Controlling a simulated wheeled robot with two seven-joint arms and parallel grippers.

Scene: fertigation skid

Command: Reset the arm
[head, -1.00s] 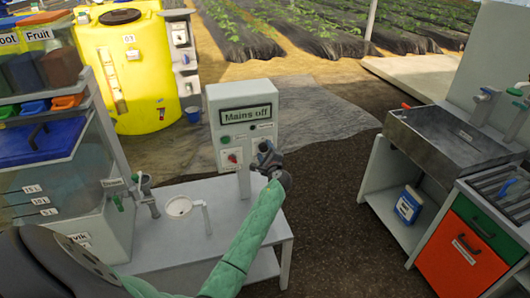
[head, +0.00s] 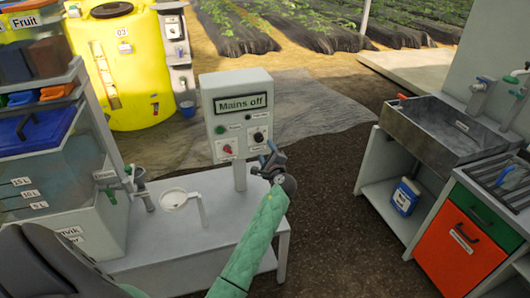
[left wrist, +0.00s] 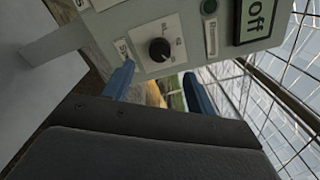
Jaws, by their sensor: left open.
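My left gripper (head: 270,158) is in front of the lower right part of the control box (head: 211,103), its green-sleeved arm reaching up from below. In the left wrist view its two blue fingers (left wrist: 158,88) are apart with nothing between them. The box carries a "Mains off" display (head: 241,104), a red switch (head: 227,149), a green button (head: 220,130) and a black rotary knob (head: 258,137). The knob also shows in the left wrist view (left wrist: 159,49), beyond the fingers and apart from them. My right gripper is not in view.
A tank with level labels (head: 40,215) is at left. A sink (head: 445,135) and orange cabinet door (head: 460,250) are at right. Dark ground between is free.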

